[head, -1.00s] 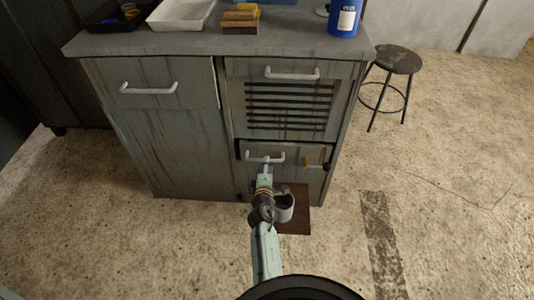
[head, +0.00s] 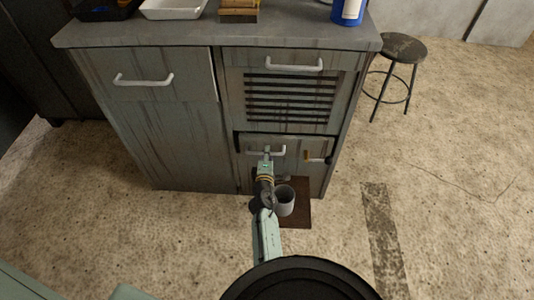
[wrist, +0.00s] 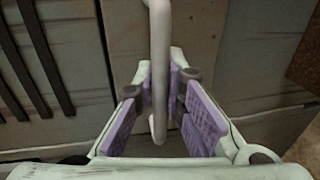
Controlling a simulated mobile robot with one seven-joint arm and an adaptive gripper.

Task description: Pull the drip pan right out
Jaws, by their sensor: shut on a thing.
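The drip pan's front (head: 292,165) is the low grey-green panel under the slatted vent. It sits in the cabinet, with no clear gap showing. Its white bar handle (head: 280,151) is at the upper middle. In the wrist view the handle (wrist: 159,45) runs down between the purple pads. My gripper (head: 266,158) is shut on this handle; it also shows in the wrist view (wrist: 165,100). A small latch with an orange part (head: 310,156) and a dark end lies roughly level on the panel's right side.
The slatted vent (head: 290,97) is above. A stool (head: 401,50) stands at the right. The floor right of the mat is clear.

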